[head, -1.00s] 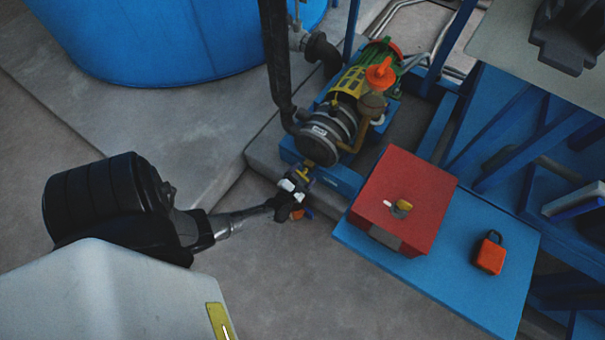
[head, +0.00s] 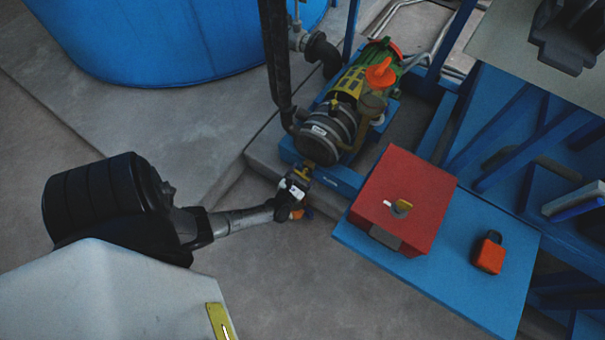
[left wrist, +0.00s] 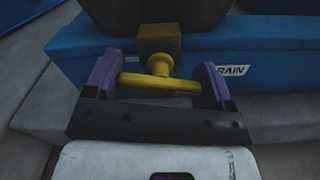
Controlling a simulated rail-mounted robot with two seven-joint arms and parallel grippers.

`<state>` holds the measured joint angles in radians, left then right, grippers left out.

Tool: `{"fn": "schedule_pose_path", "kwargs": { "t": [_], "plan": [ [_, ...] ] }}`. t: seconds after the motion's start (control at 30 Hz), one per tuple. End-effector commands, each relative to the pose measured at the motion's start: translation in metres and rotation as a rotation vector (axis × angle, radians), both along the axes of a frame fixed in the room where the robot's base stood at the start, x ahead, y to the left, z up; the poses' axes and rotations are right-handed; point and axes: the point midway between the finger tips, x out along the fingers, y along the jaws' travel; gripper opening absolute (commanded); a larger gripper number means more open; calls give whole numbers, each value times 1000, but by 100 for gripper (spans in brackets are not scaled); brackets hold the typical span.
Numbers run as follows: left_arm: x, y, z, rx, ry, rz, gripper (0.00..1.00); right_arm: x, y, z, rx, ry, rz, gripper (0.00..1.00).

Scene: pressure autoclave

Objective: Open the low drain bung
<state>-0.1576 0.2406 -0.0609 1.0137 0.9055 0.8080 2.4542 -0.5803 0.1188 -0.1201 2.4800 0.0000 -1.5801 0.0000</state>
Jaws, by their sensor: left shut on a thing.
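The drain bung is a yellow T-shaped piece (left wrist: 160,82) on a brass block (left wrist: 160,40), at the blue pump base. A white label reading "RAIN", its left part hidden, is beside it on the blue base (left wrist: 275,62). My left gripper (left wrist: 160,85) has its two purple fingers at either end of the yellow crossbar, and it is shut on the bung. In the head view my left gripper (head: 297,190) is at the pump's near end, below the brass fitting (head: 308,168). My right gripper is not clearly in view.
The pump (head: 335,125) with its green and yellow motor stands on a plinth. A red box (head: 425,190) and a red padlock (head: 489,253) are on a blue platform (head: 460,290) at right. A blue tank (head: 170,40) stands at back left. Bare floor lies in front.

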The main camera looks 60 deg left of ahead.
Motion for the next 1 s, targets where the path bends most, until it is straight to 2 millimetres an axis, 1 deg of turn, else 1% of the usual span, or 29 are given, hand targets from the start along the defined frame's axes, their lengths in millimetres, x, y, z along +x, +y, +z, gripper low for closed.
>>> {"fn": "schedule_pose_path", "kwargs": {
  "t": [0.2, 0.23, 0.43, 0.47, 0.67, 0.77, 0.87, 1.0],
  "plan": [
    [-1, 0, -1, 0, 4, 0, 53, 0, -2, 0, -7, 0, 4, 43],
    [-1, 0, -1, 0, 4, 0, 79, 0, -2, 0, -7, 0, 4, 43],
    [0, 0, -1, 1, 3, 0, 99, 0, -2, 0, -7, 0, 4, 43],
    [0, 0, -1, 1, 3, 0, 100, 0, -2, 0, -7, 0, 4, 43],
    [0, 0, 0, 1, 2, 0, 100, 0, -1, 0, -3, 0, 2, 43],
    [-4, -2, 0, 1, 3, 0, 100, 0, 0, 2, 0, 0, 0, 43],
    [-14, -8, 1, 0, 4, 0, 100, 0, 0, 7, 2, 0, -2, 43],
    [-36, -21, 2, 0, 5, -1, 100, 0, 1, 17, 4, 0, -3, 43]
  ]
}}
